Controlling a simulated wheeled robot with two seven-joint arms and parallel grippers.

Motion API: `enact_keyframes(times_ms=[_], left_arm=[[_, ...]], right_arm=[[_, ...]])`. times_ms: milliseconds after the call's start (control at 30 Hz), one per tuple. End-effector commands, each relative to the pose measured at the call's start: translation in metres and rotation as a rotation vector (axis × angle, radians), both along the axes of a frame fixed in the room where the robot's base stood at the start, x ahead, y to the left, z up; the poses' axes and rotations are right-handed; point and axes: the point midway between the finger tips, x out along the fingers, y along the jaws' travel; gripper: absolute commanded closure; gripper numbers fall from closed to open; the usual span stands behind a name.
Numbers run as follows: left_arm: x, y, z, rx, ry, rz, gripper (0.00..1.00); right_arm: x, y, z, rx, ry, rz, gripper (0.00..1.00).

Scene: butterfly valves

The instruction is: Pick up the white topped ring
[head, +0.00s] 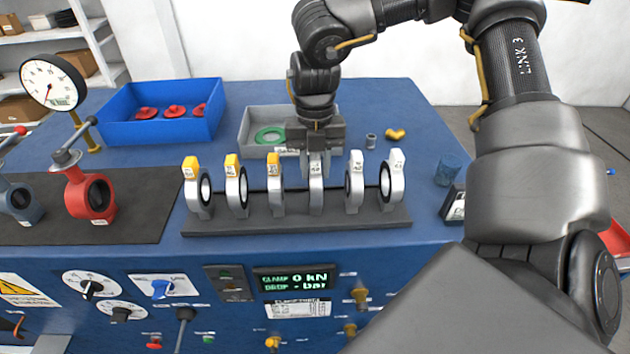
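A row of several upright rings stands in a dark rack (300,222) on the blue bench. The three left rings (199,193) have yellow tops. The two right rings, one (354,190) beside the other (391,187), have white tops. The fourth ring from the left (316,198) stands in the rack directly under my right gripper (316,168). The fingers point down at its top and cover much of it; a pale tag shows between them. I cannot tell whether they grip it. My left gripper is out of view.
A blue bin (160,132) with red discs and a grey tray (247,128) with a green ring stand behind the rack. A red valve (90,195) and a gauge (52,83) are at left. A blue cup (448,171) is at right.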

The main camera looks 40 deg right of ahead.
Motion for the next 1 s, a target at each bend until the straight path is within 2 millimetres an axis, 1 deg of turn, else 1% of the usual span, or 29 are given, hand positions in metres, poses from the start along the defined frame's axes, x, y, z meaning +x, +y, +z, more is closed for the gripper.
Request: enact_keyframes(times_ms=[33,200,533,667,767,900,967,1000], left_arm=[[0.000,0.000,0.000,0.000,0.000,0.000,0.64],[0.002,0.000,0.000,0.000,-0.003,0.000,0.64],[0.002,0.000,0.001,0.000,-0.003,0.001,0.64],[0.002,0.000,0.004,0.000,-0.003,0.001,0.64],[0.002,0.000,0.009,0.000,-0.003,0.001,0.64],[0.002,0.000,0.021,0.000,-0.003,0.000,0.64],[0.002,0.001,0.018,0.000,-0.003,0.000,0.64],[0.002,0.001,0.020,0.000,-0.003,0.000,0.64]], right_arm=[[0.000,0.000,0.000,0.000,0.000,0.000,0.78],[0.000,0.000,0.000,0.000,0.000,0.000,1.00],[0.000,0.000,0.001,-0.001,-0.001,0.000,1.00],[0.001,0.000,0.007,0.000,-0.002,0.000,1.00],[0.001,0.000,0.016,0.000,-0.002,0.001,1.00],[0.001,0.001,0.040,-0.001,-0.004,0.002,1.00],[-0.001,0.012,0.047,-0.002,-0.005,0.006,1.00],[-0.003,0.019,0.056,-0.003,-0.005,0.008,1.00]])
